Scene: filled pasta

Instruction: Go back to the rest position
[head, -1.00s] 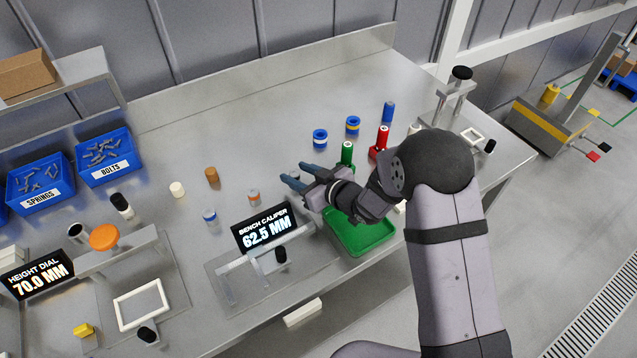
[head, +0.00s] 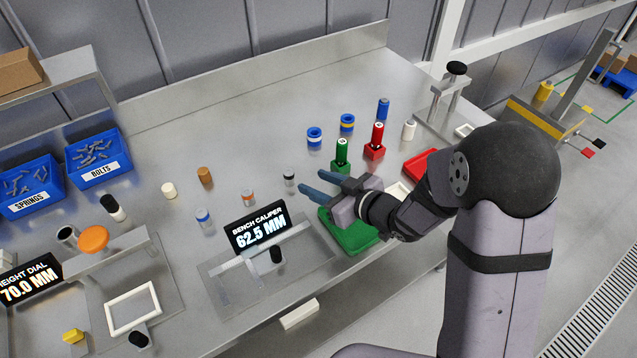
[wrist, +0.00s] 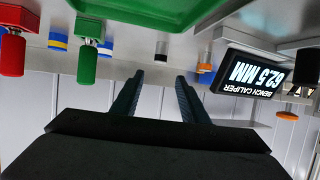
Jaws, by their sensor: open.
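My gripper (head: 312,186) is open with nothing between its blue-grey fingers. In the head view it is held above the bench, over the back edge of the green tray (head: 352,240), with its fingers pointing left. In the wrist view the two fingers of my gripper (wrist: 157,80) stand apart with a clear gap. A small black-topped cylinder (head: 289,178) stands on the bench just beyond the fingertips, apart from them. My wrist and forearm hide part of the green tray and the white tray beside it.
The bench caliper (head: 258,228) reads 62.5 MM. A green gauge (head: 342,152) and a red gauge (head: 376,139) stand upright behind my gripper. A red tray (head: 421,164) lies right of them. Small cylinders, including an orange-banded one (head: 248,197), stand left.

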